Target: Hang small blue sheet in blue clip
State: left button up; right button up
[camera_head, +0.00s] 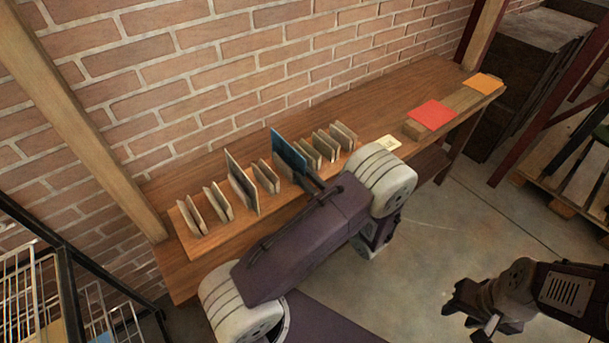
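A blue sheet (288,151) stands upright, slightly tilted, among the wooden dividers on the bench. My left arm reaches over the bench, and the dark fingers of my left gripper (311,184) are close to the sheet's lower right edge. The arm hides much of this gripper, so I cannot tell whether it touches or grasps the sheet. My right gripper (471,312) is at the lower right, over the floor and far from the bench. Its fingers look apart with nothing between them. I cannot make out a blue clip.
The wooden rack (183,228) holds several thin upright boards along the bench (385,98). A pale yellow card (388,142), a red sheet (432,114) and an orange sheet (483,83) lie to the right. A wire rack (38,290) stands at the lower left. Brick wall is behind.

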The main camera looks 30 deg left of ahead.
pick_arm(q)
grip_shut()
notch_tip(320, 180, up, 8)
jog(key=p, duration=0.8)
jog(key=v, duration=0.7)
jog(key=shift+f, duration=0.25)
